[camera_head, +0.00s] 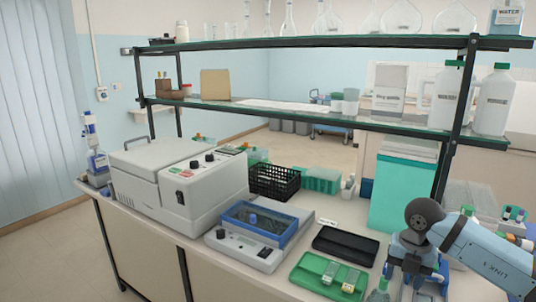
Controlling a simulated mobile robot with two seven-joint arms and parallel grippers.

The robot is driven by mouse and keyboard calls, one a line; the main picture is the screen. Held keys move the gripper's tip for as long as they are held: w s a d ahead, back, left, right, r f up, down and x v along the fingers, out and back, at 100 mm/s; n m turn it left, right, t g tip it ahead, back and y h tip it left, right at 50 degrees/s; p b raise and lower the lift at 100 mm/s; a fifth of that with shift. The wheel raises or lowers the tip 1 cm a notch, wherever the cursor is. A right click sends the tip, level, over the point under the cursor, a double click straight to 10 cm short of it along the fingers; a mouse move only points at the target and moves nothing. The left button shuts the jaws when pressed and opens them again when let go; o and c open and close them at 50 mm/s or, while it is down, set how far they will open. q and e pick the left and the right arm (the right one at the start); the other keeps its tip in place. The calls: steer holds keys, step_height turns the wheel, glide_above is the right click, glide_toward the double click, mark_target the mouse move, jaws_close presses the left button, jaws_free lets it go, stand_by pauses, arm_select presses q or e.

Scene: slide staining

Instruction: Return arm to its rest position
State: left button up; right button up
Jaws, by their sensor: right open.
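My right arm comes in from the right edge, low in the picture. My right gripper (412,280) points down at the lower right, over the bench top just right of a green tray (308,279). It is open, and I see nothing held in it. Its fingertips are small and partly lost among the glassware beside them. The green tray holds a few small slides with pale and yellow labels (351,279). My left gripper and left arm are not in view.
A black case (345,245) lies behind the green tray. A device with a blue-rimmed basin (258,221) and a large white machine (178,183) stand to the left. A teal box (402,195) stands behind my arm. A two-level glass shelf (290,112) spans above the bench.

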steer(key=w+a+n+y, duration=0.1)
steer(key=a, duration=1)
steer(key=s+a+f+m+y, duration=0.2)
steer(key=s+a+f+y, duration=0.4)
steer(key=s+a+y, duration=0.65)
steer(key=s+d+f+m+t+h, duration=0.1)
steer(key=d+f+m+t+h, duration=0.1)
steer(key=d+f+m+t, duration=0.45)
steer(key=s+d+f+m+t+h, duration=0.1)
steer(key=d+f+m+t+h, duration=0.2)
steer(key=d+m+t, duration=0.6)
steer(key=s+d+f+m+g+h, duration=0.6)
steer(key=s+d+f+m, duration=0.15)
steer(key=s+f, duration=0.6)
steer(key=w+a+r+m+t, duration=0.15)
steer(key=a+m, duration=0.25)
steer(key=a, duration=0.8)
arm_select(q)
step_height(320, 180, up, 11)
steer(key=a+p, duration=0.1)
steer(key=p, duration=1.2)
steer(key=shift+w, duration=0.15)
arm_select(e)
step_height(320, 180, up, 12)
steer(key=shift+s+d+r, duration=0.2)
steer(key=shift+s+d, duration=0.2)
